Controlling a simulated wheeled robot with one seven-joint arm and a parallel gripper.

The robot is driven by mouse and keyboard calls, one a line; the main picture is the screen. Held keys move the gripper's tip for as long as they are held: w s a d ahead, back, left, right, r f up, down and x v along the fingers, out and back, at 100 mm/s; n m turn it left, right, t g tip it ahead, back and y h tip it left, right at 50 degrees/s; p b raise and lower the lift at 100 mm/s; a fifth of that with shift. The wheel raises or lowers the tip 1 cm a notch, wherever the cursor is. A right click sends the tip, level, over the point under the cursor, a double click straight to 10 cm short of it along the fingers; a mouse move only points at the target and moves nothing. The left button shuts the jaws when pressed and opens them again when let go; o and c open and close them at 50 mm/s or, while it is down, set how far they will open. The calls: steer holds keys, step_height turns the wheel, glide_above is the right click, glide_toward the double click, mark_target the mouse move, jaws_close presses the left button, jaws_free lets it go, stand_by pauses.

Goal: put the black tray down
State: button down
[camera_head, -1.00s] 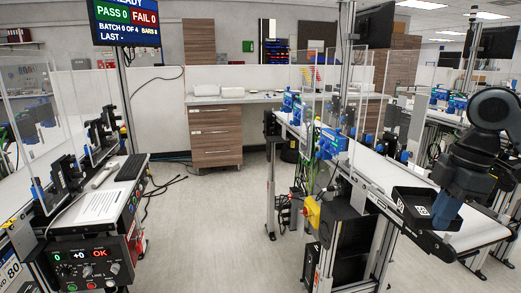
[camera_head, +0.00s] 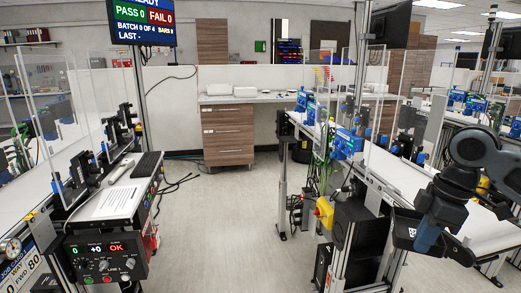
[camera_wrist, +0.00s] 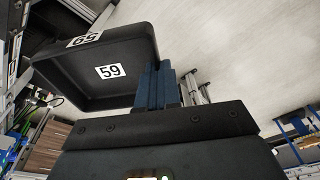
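The black tray (camera_wrist: 112,88) is in the wrist view, with a white label reading 59 inside it. My gripper (camera_wrist: 160,85) is shut on the tray's wall, with its blue fingers together at the tray's right side. In the head view the tray (camera_head: 402,232) shows at the lower right, partly hidden behind my gripper (camera_head: 428,238). It hangs at the near left side of the right conveyor (camera_head: 468,232). I cannot tell whether it touches anything below.
A wooden drawer cabinet (camera_head: 228,135) stands at the back. A yellow switch box (camera_head: 324,212) is on the right conveyor's frame.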

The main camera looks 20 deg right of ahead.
steer(key=w+a+f+m, duration=0.3)
steer(key=a+f, duration=0.3)
steer(key=f, duration=0.2)
steer(key=w+a+f+m, duration=0.2)
steer(key=a+f, duration=0.4)
steer(key=f, duration=0.3)
steer(key=a+f+m+h+b, duration=0.1)
steer(key=a+f+m, duration=0.2)
steer(key=a+f, duration=0.8)
steer(key=shift+s+a+f+m+t, duration=0.2)
steer(key=shift+a+m+t, duration=0.1)
steer(key=shift+a, duration=1.65)
